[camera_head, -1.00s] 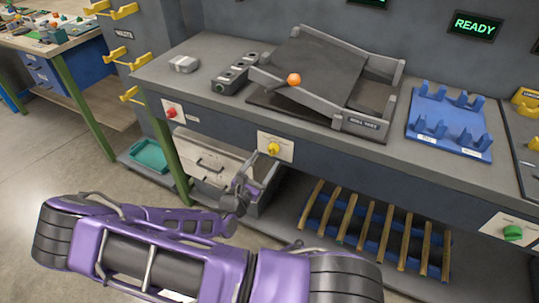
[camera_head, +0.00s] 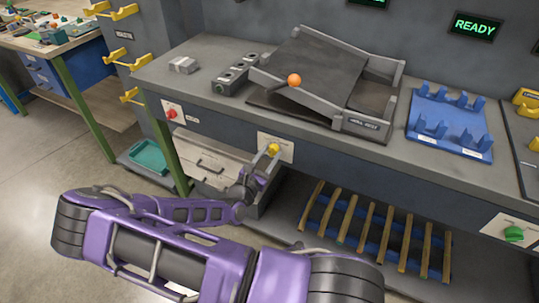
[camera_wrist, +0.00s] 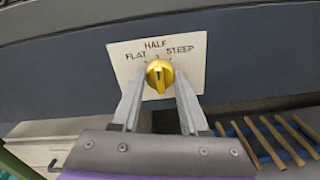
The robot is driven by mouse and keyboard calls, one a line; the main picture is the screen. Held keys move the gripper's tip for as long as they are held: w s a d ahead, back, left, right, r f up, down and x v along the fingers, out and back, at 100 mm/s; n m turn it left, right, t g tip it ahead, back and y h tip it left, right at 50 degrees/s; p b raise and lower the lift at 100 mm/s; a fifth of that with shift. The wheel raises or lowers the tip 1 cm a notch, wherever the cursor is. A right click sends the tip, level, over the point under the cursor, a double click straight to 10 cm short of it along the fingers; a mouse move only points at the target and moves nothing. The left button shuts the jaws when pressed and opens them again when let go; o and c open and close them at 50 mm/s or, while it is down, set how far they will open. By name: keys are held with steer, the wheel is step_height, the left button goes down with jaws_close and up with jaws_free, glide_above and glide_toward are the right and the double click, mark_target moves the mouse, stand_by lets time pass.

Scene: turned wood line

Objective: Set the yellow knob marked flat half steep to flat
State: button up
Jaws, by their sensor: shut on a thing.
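The yellow knob (camera_head: 273,148) is on a white plate on the front of the grey bench. In the wrist view the knob (camera_wrist: 159,72) sits below the printed words FLAT at left, HALF at top and STEEP at right. Its dark mark looks roughly upright, in line with HALF; its exact setting is hard to tell. My gripper (camera_head: 268,155) is at the knob. In the wrist view my gripper (camera_wrist: 159,85) has one finger on each side of the knob, shut on it.
A red knob (camera_head: 171,114) is left on the bench front, a green knob (camera_head: 513,233) far right. A tilted ramp tray with an orange ball (camera_head: 294,80) stands on the bench above. A slatted rack (camera_head: 372,228) is below at right.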

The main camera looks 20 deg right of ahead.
jaws_close()
steer(key=shift+r+p, duration=0.1)
steer(key=shift+p, duration=0.25)
steer(key=shift+n+p, duration=0.3)
steer(key=shift+n, duration=0.2)
steer(key=shift+r+n+p, duration=0.1)
steer(key=shift+n+p, duration=0.85)
steer(key=shift+n, duration=0.05)
steer(key=n+p, duration=0.1)
steer(key=n, duration=0.2)
steer(key=n+p, duration=0.1)
steer(key=n, duration=0.1)
steer(key=shift+f+n+p, duration=0.2)
steer(key=shift+n+p, duration=0.1)
steer(key=shift+n, duration=0.1)
